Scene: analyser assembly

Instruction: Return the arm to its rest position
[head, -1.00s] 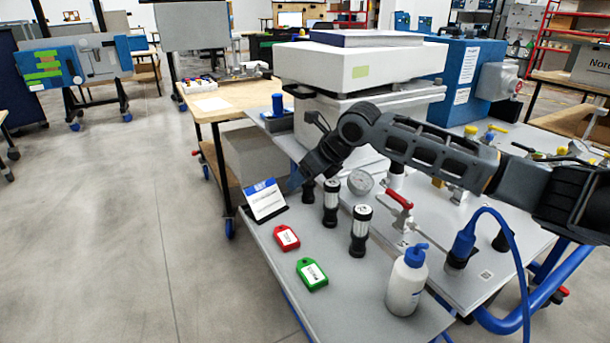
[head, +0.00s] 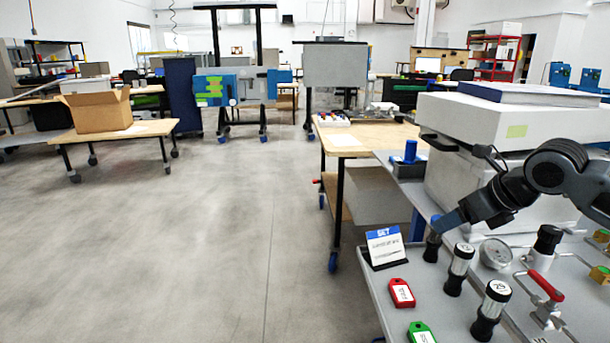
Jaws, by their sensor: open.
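My arm reaches in from the right edge of the head view, bent at a dark elbow joint and sloping down to the left. My gripper (head: 449,222) is at its lower end, above the grey bench top (head: 384,298), and looks empty. It is close to a black-and-white cylinder (head: 433,246); I cannot tell whether they touch. Two more such cylinders (head: 460,268) (head: 491,310) stand nearer the front. The fingertips are small and partly unclear.
A gauge (head: 495,253) and red-handled valve (head: 546,286) are to the right. A white analyser block (head: 490,125) stands behind. Open floor (head: 200,240) is left.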

